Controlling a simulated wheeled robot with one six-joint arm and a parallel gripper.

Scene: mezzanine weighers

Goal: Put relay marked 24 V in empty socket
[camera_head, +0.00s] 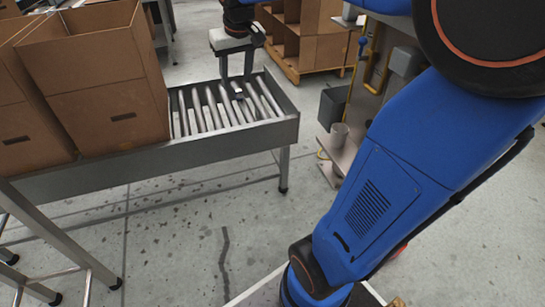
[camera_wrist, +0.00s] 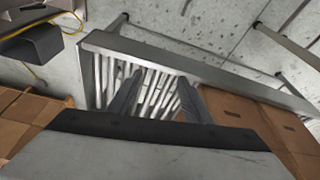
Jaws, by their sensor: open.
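My gripper (camera_head: 237,80) is above the end of a roller conveyor (camera_head: 215,138), pointing down with its two fingers apart. In the wrist view my gripper (camera_wrist: 157,92) shows both dark fingers spread over the rollers, with no held object visible between them. A small dark shape (camera_head: 238,91) shows by the fingertips in the head view; I cannot tell what it is. I cannot make out a relay marked 24 V or an empty socket in either view.
Open cardboard boxes (camera_head: 104,85) stand on the conveyor to the left of my gripper. More cardboard boxes (camera_head: 305,30) sit on a pallet behind. A stand with grey boxes (camera_head: 405,62) and a yellow hose is to the right. The floor in front is clear.

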